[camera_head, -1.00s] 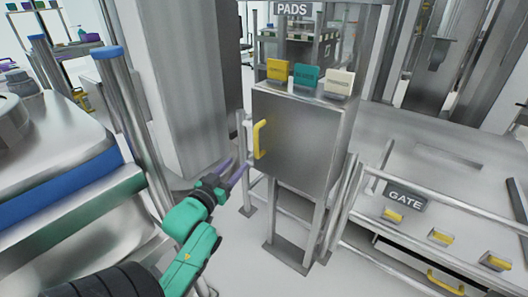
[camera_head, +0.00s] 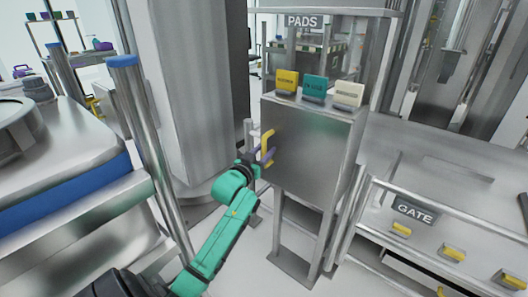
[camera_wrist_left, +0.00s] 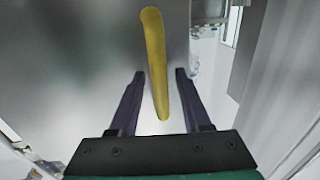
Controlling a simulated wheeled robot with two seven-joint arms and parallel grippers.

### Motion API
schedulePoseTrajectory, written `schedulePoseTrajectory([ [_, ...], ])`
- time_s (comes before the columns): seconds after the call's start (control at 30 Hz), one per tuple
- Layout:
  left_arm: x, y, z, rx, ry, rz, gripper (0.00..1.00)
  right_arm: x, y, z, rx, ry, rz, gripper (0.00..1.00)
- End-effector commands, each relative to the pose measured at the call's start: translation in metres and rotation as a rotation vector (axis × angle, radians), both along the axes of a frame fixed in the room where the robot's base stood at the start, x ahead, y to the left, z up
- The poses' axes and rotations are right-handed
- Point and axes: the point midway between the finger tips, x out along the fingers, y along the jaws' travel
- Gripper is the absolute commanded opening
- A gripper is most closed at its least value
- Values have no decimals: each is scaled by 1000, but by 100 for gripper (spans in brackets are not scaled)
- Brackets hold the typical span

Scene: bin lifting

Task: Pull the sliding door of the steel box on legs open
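The steel box on legs (camera_head: 308,158) stands in the middle of the head view, with a flat steel front door. A yellow bar handle (camera_head: 266,146) sits near the door's left edge. My left gripper (camera_head: 262,160) is at the handle. In the left wrist view the yellow handle (camera_wrist_left: 154,62) runs between the two dark fingers (camera_wrist_left: 157,100). The fingers stand apart, with a gap on each side of the handle. The door looks closed. My right gripper is in neither view.
Yellow, teal and cream pads (camera_head: 314,88) stand on top of the box, below a PADS sign (camera_head: 304,21). A railing with a GATE sign (camera_head: 415,210) is at right. A steel post with a blue cap (camera_head: 123,62) and a blue-banded machine (camera_head: 75,185) are at left.

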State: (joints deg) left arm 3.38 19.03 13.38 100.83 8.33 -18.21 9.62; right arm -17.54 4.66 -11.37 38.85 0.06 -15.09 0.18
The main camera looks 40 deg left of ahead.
Motion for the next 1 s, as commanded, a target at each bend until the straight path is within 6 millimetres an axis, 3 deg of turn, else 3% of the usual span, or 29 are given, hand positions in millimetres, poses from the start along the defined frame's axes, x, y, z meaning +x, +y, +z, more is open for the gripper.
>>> schedulePoseTrajectory([
  [0.03, 0, 0, 0, 0, 0, 0, 25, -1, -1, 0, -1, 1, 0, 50],
  [0.1, 0, 0, 0, 0, 0, 0, 0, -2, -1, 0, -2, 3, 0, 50],
  [1.0, 0, 0, -1, 0, 1, 0, 0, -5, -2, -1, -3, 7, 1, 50],
])
